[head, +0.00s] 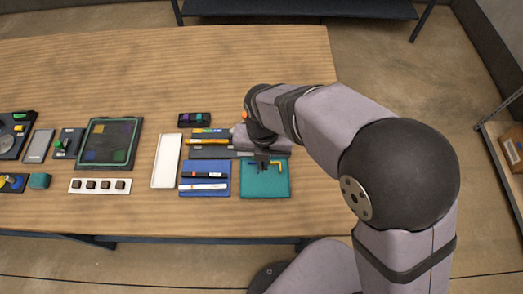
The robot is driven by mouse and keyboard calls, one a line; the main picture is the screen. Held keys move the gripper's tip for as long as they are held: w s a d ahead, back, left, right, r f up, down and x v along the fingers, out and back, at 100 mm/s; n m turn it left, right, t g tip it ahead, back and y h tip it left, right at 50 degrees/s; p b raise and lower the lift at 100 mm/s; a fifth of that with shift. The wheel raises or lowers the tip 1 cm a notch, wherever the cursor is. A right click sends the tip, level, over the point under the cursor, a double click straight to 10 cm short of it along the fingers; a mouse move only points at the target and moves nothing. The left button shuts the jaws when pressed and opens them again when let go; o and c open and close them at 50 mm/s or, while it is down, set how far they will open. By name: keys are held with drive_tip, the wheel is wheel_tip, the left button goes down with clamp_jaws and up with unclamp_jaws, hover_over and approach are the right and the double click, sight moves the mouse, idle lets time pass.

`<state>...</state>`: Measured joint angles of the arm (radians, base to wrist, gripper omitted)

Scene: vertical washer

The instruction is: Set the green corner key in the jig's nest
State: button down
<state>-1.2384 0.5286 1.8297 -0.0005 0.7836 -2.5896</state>
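My gripper (262,160) is low over the upper part of a teal mat (265,188) at the right of the bench. Its fingers are small and dark here, and I cannot tell whether they are open or hold anything. A small yellow-orange L-shaped piece (280,166) lies on the mat just right of the gripper. I cannot make out a green corner key for certain; one on the mat could be hidden by my gripper. A dark block with a green part (64,146) stands at the left. I cannot tell which fixture is the jig or see its nest clearly.
A blue mat (205,194) with pen-like items lies left of the teal mat. A small dark tray (194,119) holds purple and green pieces. A white tray (166,160), a green-edged panel (109,143) and a white strip with dark squares (99,186) stand further left. The bench's back is clear.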

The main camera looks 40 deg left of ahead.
drive_tip(key=a, duration=0.1)
drive_tip(key=w+a+f, duration=0.1)
drive_tip(key=a+f, duration=0.1)
drive_tip(key=shift+w+a+p, duration=0.25)
drive_tip(key=shift+w+p, duration=0.05)
drive_tip(key=shift+w, duration=0.05)
drive_tip(key=w+a+r+n, duration=0.1)
drive_tip(key=w+a, duration=0.1)
drive_tip(key=a, duration=0.4)
drive_tip(key=shift+a+r, duration=0.2)
drive_tip(key=shift+w+f+b, duration=0.1)
drive_tip(key=shift+f+b, duration=0.1)
drive_tip(key=shift+b, duration=0.1)
drive_tip(key=shift+f+b, duration=1.6)
drive_tip(key=shift+f, duration=0.45)
drive_tip(key=shift+f+b, duration=0.55)
drive_tip(key=shift+f, duration=0.7)
drive_tip(key=shift+f, duration=0.25)
drive_tip(key=c, duration=1.9)
unclamp_jaws()
drive_tip(key=shift+o, duration=0.9)
